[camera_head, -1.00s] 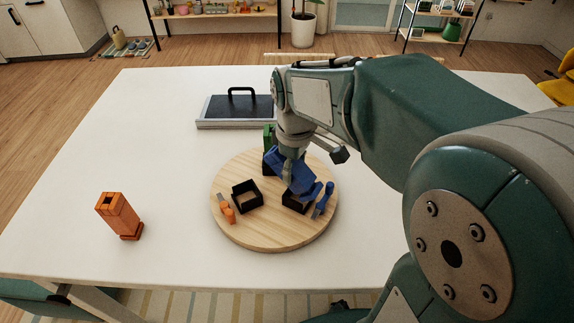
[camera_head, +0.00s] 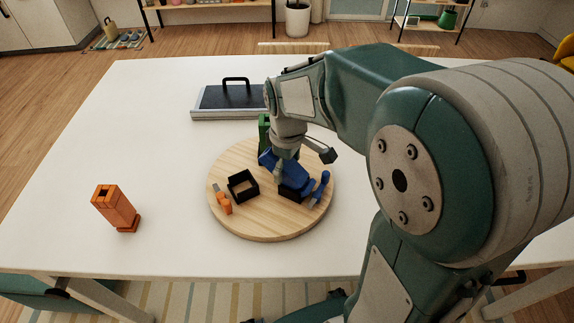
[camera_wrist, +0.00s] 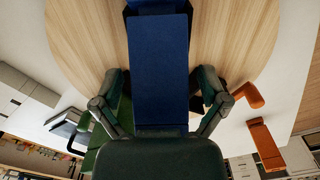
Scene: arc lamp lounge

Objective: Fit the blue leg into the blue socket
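The blue leg (camera_head: 268,158) is a blue block, tilted in the head view, over the black socket beside the blue tool-shaped marker (camera_head: 321,187) on the round wooden board (camera_head: 265,225). That blue socket (camera_head: 291,194) is mostly covered, and I cannot tell whether the leg's lower end is inside it. My gripper (camera_wrist: 160,90) has its two dark fingers on either side of the blue leg, which also fills the middle of the wrist view (camera_wrist: 160,70); it looks shut on it. My wrist partly hides the leg in the head view.
An empty black socket (camera_head: 243,184) and an orange marker (camera_head: 224,204) are left on the board. A green leg (camera_head: 264,130) stands at its back. An orange leg (camera_head: 115,208) stands on the white table (camera_head: 150,100). A dark handled case (camera_head: 238,98) lies behind.

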